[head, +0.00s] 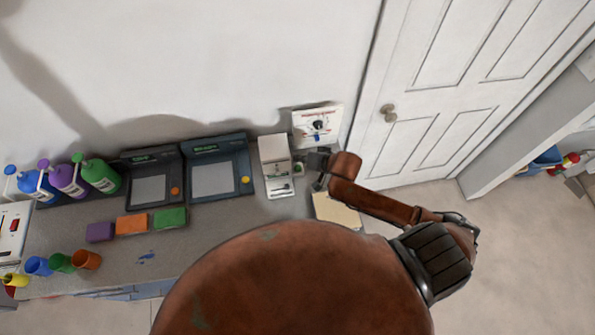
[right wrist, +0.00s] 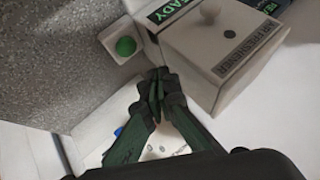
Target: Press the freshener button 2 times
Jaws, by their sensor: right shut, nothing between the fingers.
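A small white box with a round green button (right wrist: 125,46) sits on the grey counter in the right wrist view. The button also shows, small, in the head view (head: 299,169). In the head view the right gripper (head: 311,165) is close to the button. My left gripper is not in view.
A white wall panel with a dial (head: 317,127) is behind the right gripper. Two dark consoles with screens (head: 215,177) stand to the left. Coloured blocks (head: 132,223), cups (head: 86,259) and pump bottles (head: 100,174) are farther left. A tan pad (head: 338,214) lies at the counter's right end.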

